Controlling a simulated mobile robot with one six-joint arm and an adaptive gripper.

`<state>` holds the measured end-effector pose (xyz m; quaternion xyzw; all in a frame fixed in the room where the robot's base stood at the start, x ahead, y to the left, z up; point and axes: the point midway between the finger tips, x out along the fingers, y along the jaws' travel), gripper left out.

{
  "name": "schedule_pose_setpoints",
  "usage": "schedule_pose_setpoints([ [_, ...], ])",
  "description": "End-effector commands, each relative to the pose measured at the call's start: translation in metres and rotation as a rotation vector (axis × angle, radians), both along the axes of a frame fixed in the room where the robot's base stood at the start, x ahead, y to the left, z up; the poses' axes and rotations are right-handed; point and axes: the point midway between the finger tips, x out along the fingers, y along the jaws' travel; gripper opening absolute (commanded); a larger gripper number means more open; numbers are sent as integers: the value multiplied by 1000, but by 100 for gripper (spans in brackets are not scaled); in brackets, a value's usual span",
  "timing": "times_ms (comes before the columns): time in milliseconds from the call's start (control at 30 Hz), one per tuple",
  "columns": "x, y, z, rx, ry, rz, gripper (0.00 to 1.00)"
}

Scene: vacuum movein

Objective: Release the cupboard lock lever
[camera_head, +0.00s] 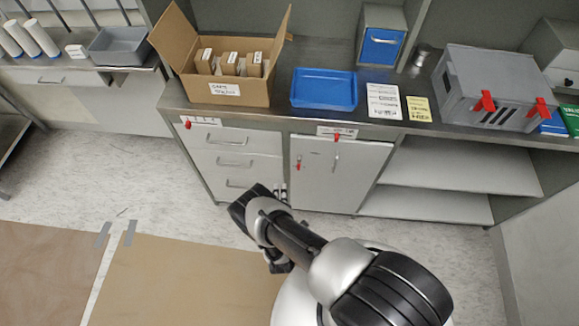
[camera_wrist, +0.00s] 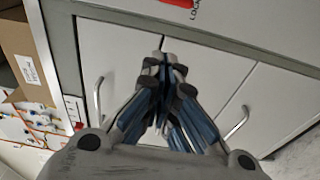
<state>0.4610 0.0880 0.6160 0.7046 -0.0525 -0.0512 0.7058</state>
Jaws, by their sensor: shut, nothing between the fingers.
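The cupboard (camera_head: 350,185) has a pale grey front under the bench. A small red lever (camera_head: 298,163) hangs on its left side, left of a vertical metal handle (camera_head: 335,162). My gripper (camera_head: 280,190) is beside the cupboard's left edge, below the lever in the picture. In the wrist view my gripper (camera_wrist: 167,58) is shut, its fingertips together in front of the pale cupboard front (camera_wrist: 115,50).
Drawers (camera_head: 230,160) stand left of the cupboard and open shelves (camera_head: 450,175) stand right. The bench above holds a cardboard box (camera_head: 215,85), a blue tray (camera_head: 323,89) and a grey case (camera_head: 490,90). A red and white label (camera_wrist: 180,3) is above the cupboard front. Floor in front is mostly clear.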

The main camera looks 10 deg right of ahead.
Motion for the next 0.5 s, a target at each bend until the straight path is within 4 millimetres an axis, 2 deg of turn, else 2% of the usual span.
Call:
schedule_pose_setpoints([
  [167, 4, 0, 0, 2, 1, -1, 0],
  [267, 14, -3, 1, 4, -2, -4, 0],
  [500, 61, -10, -1, 4, -3, -5, 0],
])
